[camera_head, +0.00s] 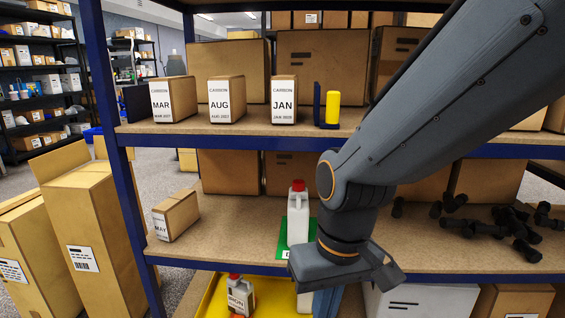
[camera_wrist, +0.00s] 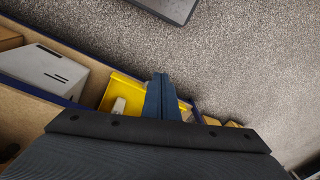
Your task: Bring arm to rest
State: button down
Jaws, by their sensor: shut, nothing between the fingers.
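My arm reaches in from the upper right in the head view, bent at a joint in front of the shelf. My gripper's blue fingers show at the bottom of the head view (camera_head: 327,303), partly hidden by the wrist housing and cut off by the frame edge. In the wrist view my gripper (camera_wrist: 161,82) is shut, its two blue fingers together with nothing between them. It hangs in front of the shelf, over the floor and near a yellow tray (camera_wrist: 124,85).
Blue-framed shelves hold boxes marked MAR (camera_head: 173,99), AUG (camera_head: 227,99) and JAN (camera_head: 284,99), and a MAY box (camera_head: 176,215). A white bottle with a red cap (camera_head: 298,215) stands behind my wrist. Black fittings (camera_head: 480,225) lie at right. Tall cartons (camera_head: 90,235) stand at left.

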jog(key=s+d+r+m+h+p, duration=0.1)
jog(key=s+d+r+m+p, duration=0.1)
jog(key=d+r+p, duration=1.1)
jog(key=shift+s+r+m+p, duration=0.15)
jog(key=shift+r+m+p, duration=0.8)
jog(key=shift+p, duration=2.2)
jog(key=shift+r+n, duration=0.25)
